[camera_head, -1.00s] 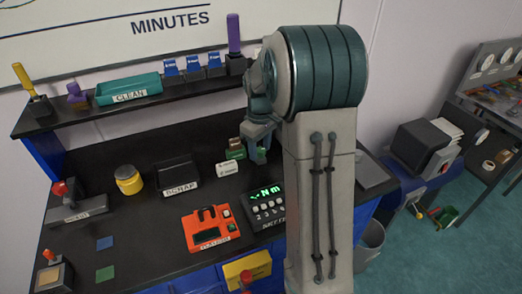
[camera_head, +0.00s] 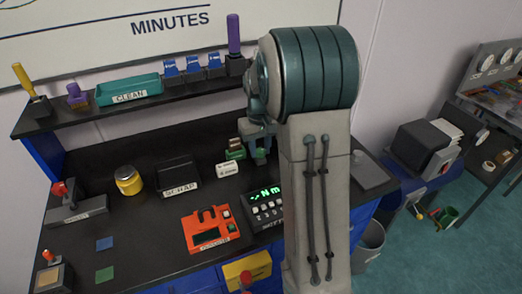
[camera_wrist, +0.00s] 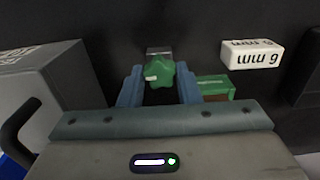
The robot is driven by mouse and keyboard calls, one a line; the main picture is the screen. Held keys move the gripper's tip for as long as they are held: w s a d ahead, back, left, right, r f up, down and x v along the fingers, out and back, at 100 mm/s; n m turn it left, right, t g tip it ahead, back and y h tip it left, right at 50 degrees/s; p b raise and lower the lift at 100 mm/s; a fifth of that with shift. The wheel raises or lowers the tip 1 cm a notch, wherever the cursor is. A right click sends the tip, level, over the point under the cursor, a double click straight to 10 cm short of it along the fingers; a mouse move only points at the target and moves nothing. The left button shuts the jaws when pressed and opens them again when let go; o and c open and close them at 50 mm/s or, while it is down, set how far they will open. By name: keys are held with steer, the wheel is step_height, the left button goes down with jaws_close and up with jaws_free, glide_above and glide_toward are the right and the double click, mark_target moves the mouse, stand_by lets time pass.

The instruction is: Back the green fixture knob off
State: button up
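The green fixture knob (camera_wrist: 160,71) is lobed, with a small pale mark on it, and sits on a greyish block in the wrist view. My gripper (camera_wrist: 159,75) is open, with one blue finger on each side of the knob near the fingertips. I see no clear contact; a dark gap shows below the knob between the fingers. In the head view my gripper (camera_head: 259,154) points down over the bench, just right of a small green-and-brown fixture piece (camera_head: 236,152). The knob itself cannot be made out there.
A white "6 mm" block (camera_wrist: 252,55) lies right of the knob, and a green-and-brown block (camera_wrist: 214,88) is close beside the right finger.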

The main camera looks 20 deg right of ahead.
steer(key=n, duration=0.4)
steer(key=shift+n, duration=0.3)
steer(key=n, duration=0.4)
steer(key=shift+n, duration=0.3)
steer(key=n, duration=0.4)
steer(key=shift+n+p, duration=0.3)
steer(key=shift+p, duration=0.1)
